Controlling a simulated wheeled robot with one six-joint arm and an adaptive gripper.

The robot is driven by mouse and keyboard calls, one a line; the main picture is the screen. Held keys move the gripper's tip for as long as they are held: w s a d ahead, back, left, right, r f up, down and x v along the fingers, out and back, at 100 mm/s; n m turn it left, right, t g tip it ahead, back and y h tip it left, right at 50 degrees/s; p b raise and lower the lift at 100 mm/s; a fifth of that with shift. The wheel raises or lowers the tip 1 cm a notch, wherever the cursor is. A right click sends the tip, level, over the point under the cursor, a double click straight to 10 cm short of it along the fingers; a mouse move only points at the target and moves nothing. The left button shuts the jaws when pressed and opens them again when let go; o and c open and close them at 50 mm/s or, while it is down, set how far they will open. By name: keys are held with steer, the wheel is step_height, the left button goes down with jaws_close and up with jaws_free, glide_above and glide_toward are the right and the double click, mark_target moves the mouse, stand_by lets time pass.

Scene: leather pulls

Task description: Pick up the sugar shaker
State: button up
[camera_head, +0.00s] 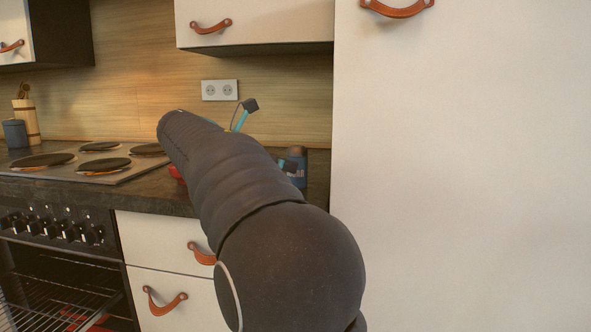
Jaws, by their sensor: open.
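A small dark blue container with a greyish top (298,168) stands on the counter by the tall white cabinet, partly covered by my arm. It may be the sugar shaker, but I cannot tell for sure. My gripper (268,135) is mostly hidden behind my dark arm. One light-blue finger with a dark tip rises above the arm, below the wall socket. Another light-blue bit shows lower, just in front of the container's left side. The gripper is open. Whether it touches the container cannot be seen.
A red object (176,173) peeks out left of my arm. A hob (92,162) and a grey-blue jar (15,133) are at the left. The oven door (70,300) appears open. A tall white cabinet (460,180) bounds the counter at the right.

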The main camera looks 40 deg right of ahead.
mark_target(302, 166)
steer(key=shift+x, duration=0.8)
steer(key=d, duration=0.3)
steer(key=s+d+f, duration=0.1)
steer(key=shift+s+d+b, duration=0.1)
steer(key=shift+d+b, duration=0.05)
steer(key=shift+b, duration=0.15)
steer(key=shift+d+f, duration=0.1)
steer(key=shift+d, duration=0.35)
steer(key=c, duration=1.3)
steer(key=shift+o, duration=0.2)
